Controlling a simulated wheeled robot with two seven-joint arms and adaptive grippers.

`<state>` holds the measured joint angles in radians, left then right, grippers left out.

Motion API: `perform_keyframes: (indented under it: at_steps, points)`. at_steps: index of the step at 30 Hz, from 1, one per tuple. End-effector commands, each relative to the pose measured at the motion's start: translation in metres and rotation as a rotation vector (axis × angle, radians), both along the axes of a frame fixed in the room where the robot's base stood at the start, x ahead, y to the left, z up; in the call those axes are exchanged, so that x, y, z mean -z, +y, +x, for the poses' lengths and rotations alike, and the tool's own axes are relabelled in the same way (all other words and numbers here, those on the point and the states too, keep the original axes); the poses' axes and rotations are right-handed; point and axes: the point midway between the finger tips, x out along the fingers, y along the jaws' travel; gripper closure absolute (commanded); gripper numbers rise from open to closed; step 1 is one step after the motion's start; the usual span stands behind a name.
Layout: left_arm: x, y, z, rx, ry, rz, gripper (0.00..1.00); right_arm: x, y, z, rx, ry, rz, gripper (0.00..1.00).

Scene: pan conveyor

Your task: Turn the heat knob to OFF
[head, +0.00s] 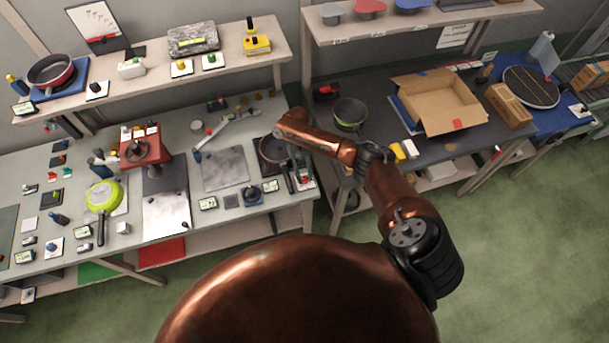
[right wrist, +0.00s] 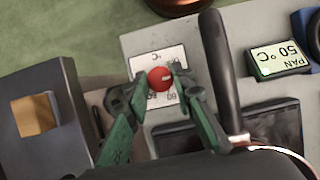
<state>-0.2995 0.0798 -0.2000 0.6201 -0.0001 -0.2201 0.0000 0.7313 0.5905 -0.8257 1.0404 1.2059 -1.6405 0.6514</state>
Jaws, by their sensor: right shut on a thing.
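The heat knob (right wrist: 160,78) is a small round red knob with a pale mark, on a white dial card (right wrist: 158,60) printed with °C and numbers. The fingertips of my right gripper (right wrist: 161,84), green in the right wrist view, are shut on its two sides. The knob's exact setting and any OFF mark cannot be read. In the head view my right gripper (head: 303,179) is at the right end of the grey bench, beside the dark pan (head: 273,149). A display (right wrist: 281,59) next to the dial reads PAN 50 °C. My left gripper is not in view.
The pan's black handle (right wrist: 224,70) runs close beside the dial in the right wrist view. A dark box with a tan square (right wrist: 36,115) stands on the other side. The grey bench (head: 235,222) holds many small items left of my gripper.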

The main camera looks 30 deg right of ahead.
Motion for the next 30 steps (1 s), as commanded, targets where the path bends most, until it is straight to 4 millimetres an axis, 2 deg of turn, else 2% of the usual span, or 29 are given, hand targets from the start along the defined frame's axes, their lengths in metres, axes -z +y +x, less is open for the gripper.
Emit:
perform_keyframes:
  at_steps: [18,30]
  points:
    - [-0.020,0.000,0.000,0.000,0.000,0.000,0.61,-0.001,0.005,-0.001,-0.561,0.001,0.003,1.00]
    - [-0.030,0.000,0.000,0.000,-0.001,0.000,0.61,0.000,0.005,-0.001,-0.763,0.000,0.002,1.00]
